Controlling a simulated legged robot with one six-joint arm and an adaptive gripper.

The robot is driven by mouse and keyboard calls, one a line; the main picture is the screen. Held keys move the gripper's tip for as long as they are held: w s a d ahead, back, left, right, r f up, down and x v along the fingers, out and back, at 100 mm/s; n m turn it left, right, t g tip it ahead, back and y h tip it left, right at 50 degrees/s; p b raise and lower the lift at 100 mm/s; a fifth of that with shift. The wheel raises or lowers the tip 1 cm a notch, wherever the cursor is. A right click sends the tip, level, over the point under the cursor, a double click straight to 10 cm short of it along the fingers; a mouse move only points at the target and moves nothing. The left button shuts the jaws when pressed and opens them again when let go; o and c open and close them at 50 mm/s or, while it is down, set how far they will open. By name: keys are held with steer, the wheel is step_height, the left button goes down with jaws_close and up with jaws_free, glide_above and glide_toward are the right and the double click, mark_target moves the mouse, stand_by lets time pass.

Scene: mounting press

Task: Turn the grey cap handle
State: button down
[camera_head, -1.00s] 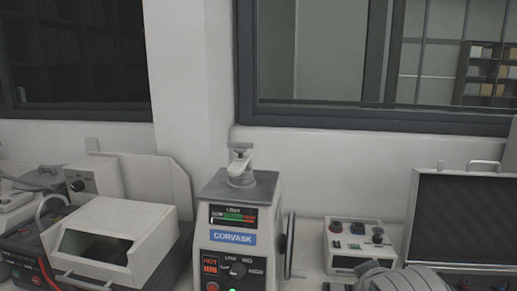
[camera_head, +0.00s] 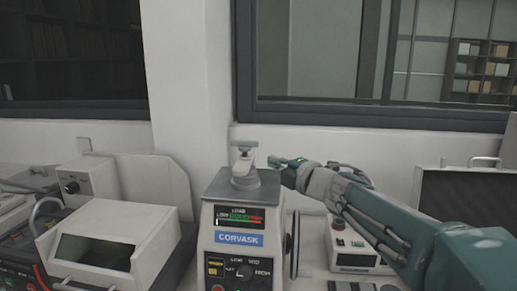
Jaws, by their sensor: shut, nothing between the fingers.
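The mounting press (camera_head: 240,222) stands upright in the middle of the bench, with a blue CORVASK label on its front. The grey cap handle (camera_head: 243,152) sits on top of it, a light bar on a short neck above a round grey base. My gripper (camera_head: 278,162) reaches in from the right at about the handle's height. It is shut and empty, its tip a little to the right of the handle and apart from it in the picture. How far it is in depth from the handle is hard to tell.
A white hooded machine (camera_head: 115,235) stands left of the press. A small control box (camera_head: 350,245) stands at right, partly behind my arm. An open dark case (camera_head: 470,200) is at far right. A handwheel (camera_head: 295,245) is on the press's right side. The wall is close behind.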

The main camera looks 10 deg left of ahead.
mark_target(249, 145)
steer(key=x, duration=0.6)
steer(key=w+d+x, duration=0.1)
steer(key=x, duration=0.3)
steer(key=shift+w+a+f, duration=0.1)
steer(key=shift+a, duration=0.05)
steer(key=shift+w, duration=0.85)
